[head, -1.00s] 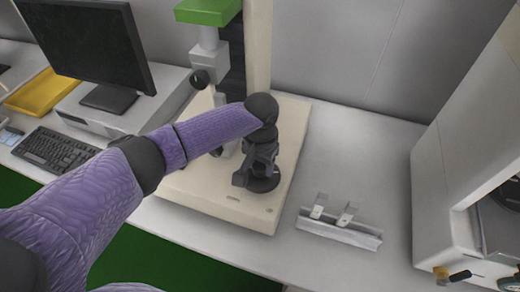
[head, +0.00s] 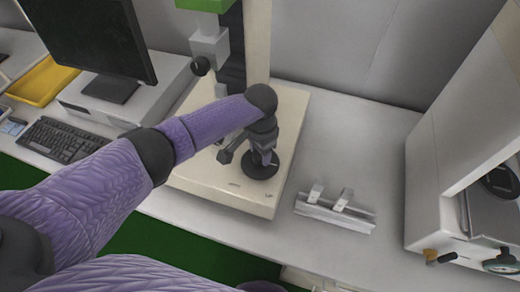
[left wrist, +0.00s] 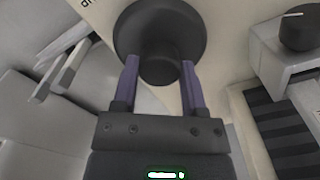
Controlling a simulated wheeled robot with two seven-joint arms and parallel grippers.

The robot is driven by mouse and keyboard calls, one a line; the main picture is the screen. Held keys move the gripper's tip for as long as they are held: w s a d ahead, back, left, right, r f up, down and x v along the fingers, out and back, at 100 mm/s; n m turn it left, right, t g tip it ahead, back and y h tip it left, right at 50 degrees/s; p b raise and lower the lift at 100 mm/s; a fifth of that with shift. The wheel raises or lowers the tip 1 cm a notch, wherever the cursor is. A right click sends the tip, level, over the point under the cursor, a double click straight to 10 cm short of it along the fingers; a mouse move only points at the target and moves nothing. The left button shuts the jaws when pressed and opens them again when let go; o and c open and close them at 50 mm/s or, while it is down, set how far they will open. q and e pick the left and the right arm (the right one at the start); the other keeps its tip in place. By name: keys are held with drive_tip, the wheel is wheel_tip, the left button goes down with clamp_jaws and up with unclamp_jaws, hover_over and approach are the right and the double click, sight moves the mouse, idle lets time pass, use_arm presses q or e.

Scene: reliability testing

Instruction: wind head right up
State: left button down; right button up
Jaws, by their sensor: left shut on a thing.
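A test stand has a cream base (head: 213,195), a tall column (head: 257,45) and a grey head block (head: 210,44) with a green part (head: 204,4) at the picture's top edge. A round black handwheel (head: 257,171) lies flat on the base's right part. My left gripper (head: 266,157) reaches down over it. In the left wrist view, the gripper (left wrist: 160,75) has its two purple fingers on either side of the black hub of the handwheel (left wrist: 135,33) and is shut on it. My right gripper is out of view.
A metal rail with two upright tabs (head: 335,213) lies on the bench right of the base. A white cabinet (head: 440,170) stands at far right. A monitor (head: 85,40), keyboard (head: 63,142) and yellow tray (head: 42,86) are on the left.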

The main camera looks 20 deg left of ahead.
use_arm(q)
drive_tip(key=shift+w+r, duration=0.15)
drive_tip(key=shift+c, duration=0.7)
unclamp_jaws()
wheel_tip(320, 180, up, 10)
drive_tip(key=p, duration=0.3)
drive_tip(key=shift+f, duration=0.2)
